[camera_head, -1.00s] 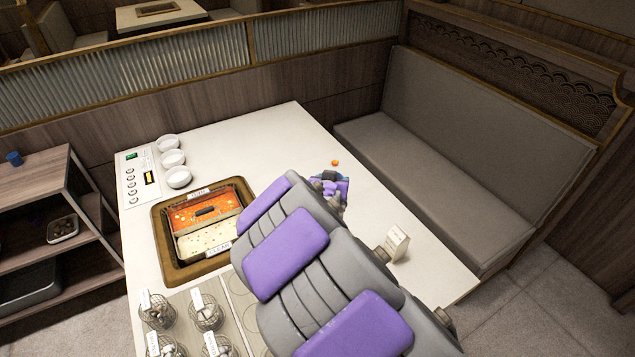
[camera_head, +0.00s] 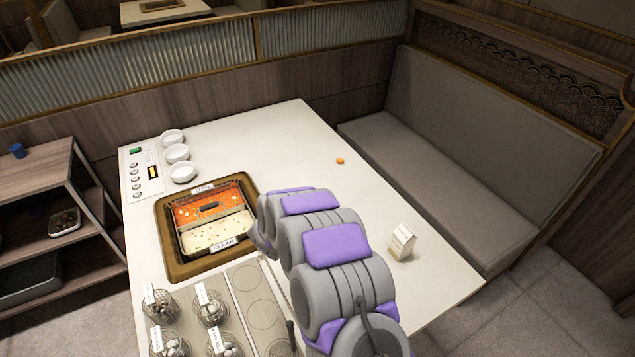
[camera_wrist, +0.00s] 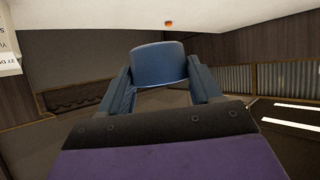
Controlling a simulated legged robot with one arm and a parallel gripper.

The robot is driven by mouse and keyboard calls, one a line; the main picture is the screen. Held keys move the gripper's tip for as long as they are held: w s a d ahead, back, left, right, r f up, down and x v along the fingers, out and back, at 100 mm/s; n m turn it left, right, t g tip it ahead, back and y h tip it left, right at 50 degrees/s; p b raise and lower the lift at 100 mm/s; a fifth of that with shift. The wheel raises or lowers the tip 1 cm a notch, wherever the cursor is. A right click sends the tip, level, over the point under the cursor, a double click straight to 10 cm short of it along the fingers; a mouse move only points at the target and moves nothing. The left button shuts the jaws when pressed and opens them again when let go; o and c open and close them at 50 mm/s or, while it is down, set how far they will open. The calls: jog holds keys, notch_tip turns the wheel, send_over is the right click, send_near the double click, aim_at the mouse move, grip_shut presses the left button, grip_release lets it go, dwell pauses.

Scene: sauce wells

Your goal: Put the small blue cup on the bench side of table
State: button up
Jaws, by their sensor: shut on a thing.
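In the wrist view a plain blue cup (camera_wrist: 160,64) sits between the two fingers of my gripper (camera_wrist: 160,75), which is shut on it. The wrist picture is upside down, with the white table surface (camera_wrist: 240,12) along its top edge. In the head view my purple and grey arm reaches over the table (camera_head: 285,135), and my gripper and the held cup are hidden behind it. The bench (camera_head: 440,165) runs along the right side of the table. A small blue item (camera_head: 17,150) stands on the shelf at the far left.
A small orange disc (camera_head: 340,161) lies on the table toward the bench; the table around it is clear. A hot pot (camera_head: 165,240), several white bowls (camera_head: 177,153) and wire baskets (camera_head: 211,308) occupy the left.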

jog(key=shift+m+h, duration=0.7)
jog(key=d+f, duration=0.1)
jog(key=f, duration=0.3)
jog(key=d+f+b, duration=0.1)
jog(key=f, duration=0.3)
jog(key=d+f, duration=0.2)
jog(key=f, duration=0.1)
jog(key=shift+s+f+b, duration=0.3)
jog(key=shift+s+f, duration=0.1)
jog(key=f, duration=0.2)
jog(key=d+f+b, duration=0.1)
jog(key=f, duration=0.1)
jog(key=shift+d, duration=0.15)
jog(key=shift+f, duration=0.1)
jog(key=shift+a, duration=0.5)
jog(key=o, duration=1.1)
jog(key=shift+d, duration=0.3)
jog(key=shift+c, duration=0.2)
